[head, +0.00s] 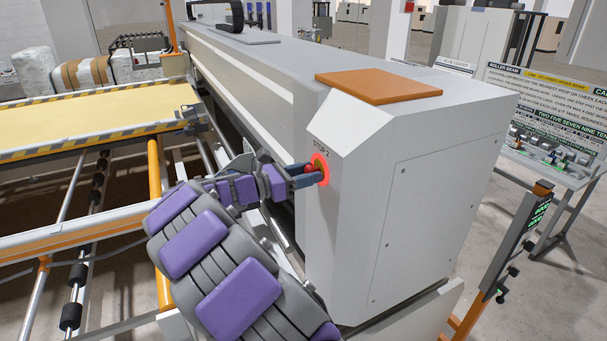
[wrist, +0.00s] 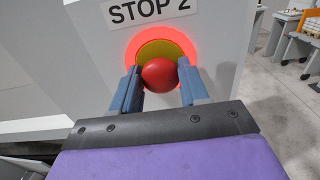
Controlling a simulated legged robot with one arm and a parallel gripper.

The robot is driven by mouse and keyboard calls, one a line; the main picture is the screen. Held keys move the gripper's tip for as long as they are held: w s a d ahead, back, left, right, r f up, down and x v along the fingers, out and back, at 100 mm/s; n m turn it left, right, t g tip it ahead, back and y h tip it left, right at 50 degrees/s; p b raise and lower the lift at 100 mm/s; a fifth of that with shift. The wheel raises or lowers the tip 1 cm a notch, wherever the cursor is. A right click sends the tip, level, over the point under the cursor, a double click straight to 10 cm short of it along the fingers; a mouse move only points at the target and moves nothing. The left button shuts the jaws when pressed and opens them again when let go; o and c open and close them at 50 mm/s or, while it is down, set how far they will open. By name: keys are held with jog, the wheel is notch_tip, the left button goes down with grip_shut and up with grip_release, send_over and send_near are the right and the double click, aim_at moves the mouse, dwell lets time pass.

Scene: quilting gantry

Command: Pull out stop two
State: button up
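The stop two button is a red round knob (wrist: 160,74) on a yellow disc (wrist: 160,48), with a glowing red ring around it. A "STOP 2" label (wrist: 150,10) sits just above it on the grey gantry end housing. In the head view the red knob (head: 310,168) shows partly behind my fingers. My gripper (head: 312,176) reaches the housing from the left. In the wrist view the blue-grey fingers of my gripper (wrist: 161,76) lie on either side of the knob, seemingly touching it on both sides. The knob's stem is hidden.
The long grey gantry beam (head: 260,75) runs back from the housing, with an orange pad (head: 378,86) on top. A yellow quilting bed (head: 90,118) and rollers lie to the left. A sign board (head: 545,95) and a post with green displays (head: 538,215) stand right.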

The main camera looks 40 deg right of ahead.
jog(key=shift+c, duration=1.4)
jog(key=shift+w+a, duration=0.1)
jog(key=shift+a, duration=0.25)
jog(key=shift+c, duration=1.3)
jog(key=shift+w+a+r+p, duration=0.2)
jog(key=shift+a+p, duration=0.25)
jog(key=shift+p, duration=0.6)
